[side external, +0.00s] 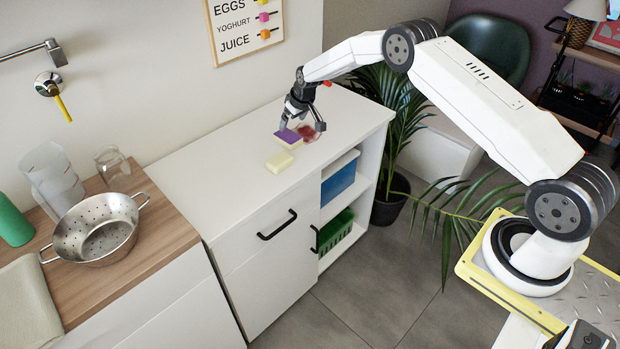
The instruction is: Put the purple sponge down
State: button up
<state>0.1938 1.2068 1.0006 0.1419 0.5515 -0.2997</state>
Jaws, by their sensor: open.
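The purple sponge (288,137), with a pale yellow lower layer, is on or just over the white counter top (215,185), below my gripper; I cannot tell if it bears fully on the surface. My gripper (301,124) points down above it with its jaws open. The left finger is close to the sponge's top edge; whether they touch is too small to tell. A pale yellow sponge (279,162) lies just in front of the purple one. A dark red, seemingly translucent thing (309,134) is right beside it, partly behind the right finger.
A metal colander (96,232), clear containers (52,178) and a green bottle (12,222) stand on the wooden top at left. The white counter left of the sponges is clear. Open shelves and a plant (395,110) are at the right end.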

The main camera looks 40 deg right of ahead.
jog(key=shift+v, duration=2.25)
jog(key=shift+r, duration=0.1)
jog(key=s+a+r+g, duration=0.1)
jog(key=s+a+r, duration=0.3)
jog(key=s, duration=0.3)
jog(key=s+a+r, duration=0.3)
jog(key=s+r, duration=0.1)
jog(key=s, duration=0.4)
jog(key=s+a, duration=0.2)
jog(key=s, duration=0.8)
jog(key=s+a+g, duration=0.1)
jog(key=s+a, duration=0.1)
jog(key=s, duration=0.8)
jog(key=shift+s+a+r, duration=0.25)
jog(key=shift+s+r, duration=0.1)
jog(key=shift+r, duration=0.05)
